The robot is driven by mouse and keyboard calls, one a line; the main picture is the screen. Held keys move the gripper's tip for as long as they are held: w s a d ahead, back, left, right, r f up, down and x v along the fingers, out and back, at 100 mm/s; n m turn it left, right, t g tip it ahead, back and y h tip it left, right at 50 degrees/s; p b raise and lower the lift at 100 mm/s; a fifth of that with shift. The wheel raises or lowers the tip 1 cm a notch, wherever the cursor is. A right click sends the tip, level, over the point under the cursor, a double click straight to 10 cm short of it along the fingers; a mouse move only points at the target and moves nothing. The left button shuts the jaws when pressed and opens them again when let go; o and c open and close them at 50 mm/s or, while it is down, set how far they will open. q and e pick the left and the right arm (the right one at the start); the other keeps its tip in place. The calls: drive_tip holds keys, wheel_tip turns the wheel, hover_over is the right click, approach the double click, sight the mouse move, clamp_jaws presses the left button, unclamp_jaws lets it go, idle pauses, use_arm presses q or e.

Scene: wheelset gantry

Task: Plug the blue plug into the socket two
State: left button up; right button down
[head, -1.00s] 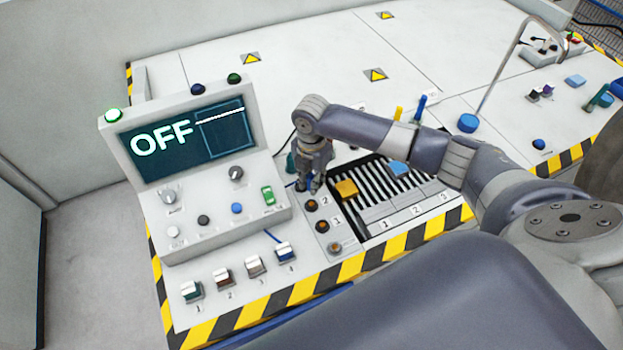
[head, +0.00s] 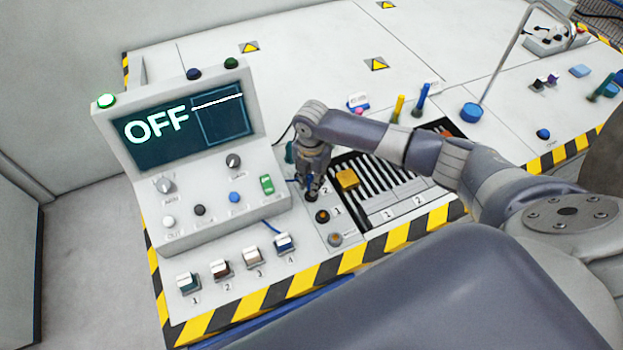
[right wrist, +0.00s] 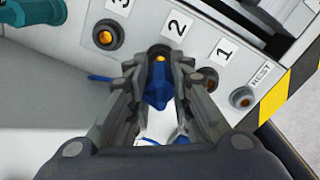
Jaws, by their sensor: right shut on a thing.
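The blue plug (right wrist: 157,92) is between the fingers of my right gripper (right wrist: 158,85) in the right wrist view. Its gold tip points at socket two (right wrist: 159,51), under the label 2, and overlaps the socket's edge. I cannot tell whether the tip is inside. In the head view my right gripper (head: 311,192) points down at the socket strip and hides most of the plug and socket two. Socket three (right wrist: 107,35) and socket one (right wrist: 204,79) are empty on either side. My left gripper is not in view.
A console with a screen reading OFF (head: 157,127) stands left of the gripper. A rest hole (right wrist: 242,97) is beside socket one. A striped rack with a yellow block (head: 347,180) lies close on the right. Several numbered switches (head: 236,262) line the front.

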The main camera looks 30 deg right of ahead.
drive_tip(key=shift+p, duration=0.75)
idle(1.5)
drive_tip(key=shift+f+b, duration=0.95)
drive_tip(key=shift+f, duration=0.35)
drive_tip(key=c, duration=1.4)
unclamp_jaws()
drive_tip(key=shift+o, duration=0.2)
drive_tip(key=shift+r, duration=0.1)
wheel_tip(320, 180, up, 12)
